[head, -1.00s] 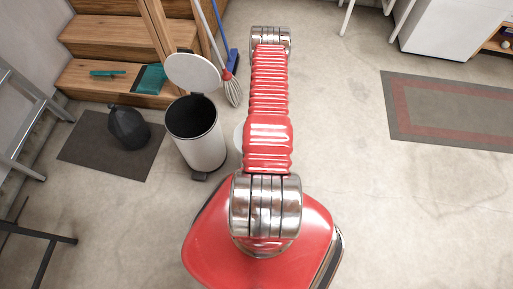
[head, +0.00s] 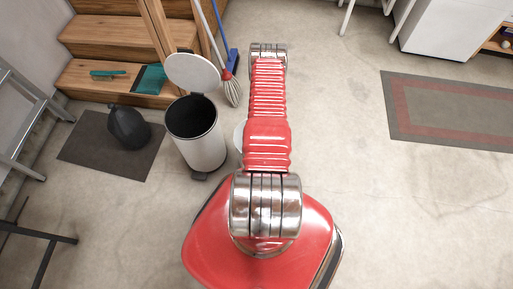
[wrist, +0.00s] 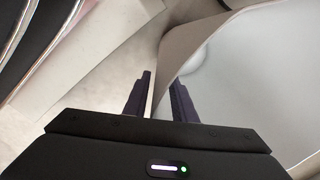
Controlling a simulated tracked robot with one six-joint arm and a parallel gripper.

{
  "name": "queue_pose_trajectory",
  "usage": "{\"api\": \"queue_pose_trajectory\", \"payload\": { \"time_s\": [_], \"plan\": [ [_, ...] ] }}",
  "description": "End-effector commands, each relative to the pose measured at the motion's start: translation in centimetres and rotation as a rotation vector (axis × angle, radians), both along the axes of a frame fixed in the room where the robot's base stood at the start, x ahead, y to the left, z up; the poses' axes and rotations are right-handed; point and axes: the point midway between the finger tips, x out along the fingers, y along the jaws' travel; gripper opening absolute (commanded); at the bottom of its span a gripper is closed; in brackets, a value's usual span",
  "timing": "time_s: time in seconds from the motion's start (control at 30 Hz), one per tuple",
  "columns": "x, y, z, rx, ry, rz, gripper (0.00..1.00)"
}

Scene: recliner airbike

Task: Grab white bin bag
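In the head view, a small part of a white thing (head: 239,136) shows just left of my arm; the rest is hidden. My gripper is hidden there too.
An open white pedal bin (head: 205,150) with a dark inside and raised lid stands left of my arm. A black container (head: 128,128) sits on a dark mat (head: 80,150). Wooden steps (head: 120,75), a mop (head: 231,88) and a blue broom are behind.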

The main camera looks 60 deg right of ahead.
Motion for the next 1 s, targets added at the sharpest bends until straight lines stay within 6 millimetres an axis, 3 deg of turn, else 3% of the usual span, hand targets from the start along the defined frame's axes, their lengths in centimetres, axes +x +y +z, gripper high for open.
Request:
{"api": "queue_pose_trajectory", "payload": {
  "time_s": [0.17,0.7,1.0],
  "plan": [
    [0.01,-0.01,-1.02,0.0,0.0,0.0,0.24],
    [0.02,-0.03,-1.02,0.0,0.0,0.0,0.24],
    [0.02,-0.03,-1.01,0.0,0.0,0.0,0.03]
  ]
}}
